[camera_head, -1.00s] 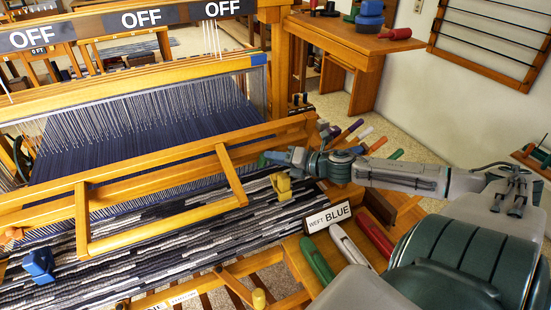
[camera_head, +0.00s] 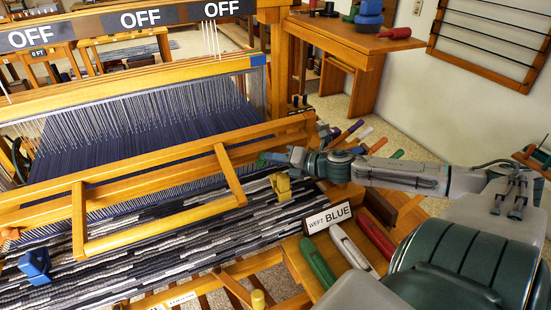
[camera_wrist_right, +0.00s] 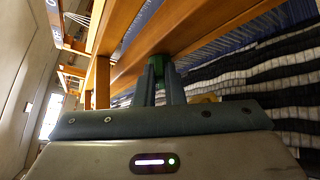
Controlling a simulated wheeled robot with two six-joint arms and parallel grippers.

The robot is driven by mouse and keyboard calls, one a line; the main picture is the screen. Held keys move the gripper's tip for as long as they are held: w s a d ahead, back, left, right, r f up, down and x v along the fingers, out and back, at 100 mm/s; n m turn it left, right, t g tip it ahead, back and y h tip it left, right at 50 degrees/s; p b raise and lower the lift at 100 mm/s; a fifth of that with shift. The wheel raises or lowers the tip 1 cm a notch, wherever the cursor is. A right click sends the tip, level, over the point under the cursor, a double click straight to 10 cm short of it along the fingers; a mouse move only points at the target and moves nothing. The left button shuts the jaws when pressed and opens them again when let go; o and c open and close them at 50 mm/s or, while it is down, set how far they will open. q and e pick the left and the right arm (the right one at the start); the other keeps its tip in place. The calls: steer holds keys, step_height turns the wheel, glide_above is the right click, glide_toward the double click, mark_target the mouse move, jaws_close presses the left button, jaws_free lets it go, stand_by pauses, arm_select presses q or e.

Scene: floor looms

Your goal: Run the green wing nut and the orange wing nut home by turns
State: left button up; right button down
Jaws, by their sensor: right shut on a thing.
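My right gripper (camera_head: 278,157) is shut on the green wing nut (camera_head: 262,158) at the right end of the loom's wooden beater frame. In the right wrist view both fingers (camera_wrist_right: 160,84) stand close together around the green nut (camera_wrist_right: 158,67), and they hide part of it. The orange wing nut (camera_head: 10,233) shows at the far left end of the frame, at the picture's edge, with nothing holding it. My left gripper is not in the head view.
Striped cloth (camera_head: 150,250) lies below the frame, with a blue clip (camera_head: 36,266) and a yellow clip (camera_head: 281,187) on it. A "WEFT BLUE" sign (camera_head: 328,218) stands by green, white and red shuttles (camera_head: 376,237) on a side shelf. Dark warp threads fill the loom behind.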

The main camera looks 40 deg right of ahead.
steer(key=shift+d+r+y+p, duration=0.1)
steer(key=shift+y+p, duration=0.3)
steer(key=shift+p, duration=0.75)
steer(key=shift+m+t+p, duration=0.4)
steer(key=shift+m+p, duration=0.1)
steer(key=shift+p, duration=0.45)
steer(key=shift+d+f+y+p, duration=0.1)
steer(key=shift+f+y+p, duration=0.15)
steer(key=shift+y+p, duration=0.35)
steer(key=shift+w+f+m+t+y, duration=0.1)
steer(key=shift+f+m+t+y, duration=0.25)
steer(key=shift+m+t+y, duration=0.15)
steer(key=shift+d+f+m+t+y+b, duration=0.1)
steer(key=shift+f+m+t+y+b, duration=0.1)
steer(key=shift+m+t+y+b, duration=0.2)
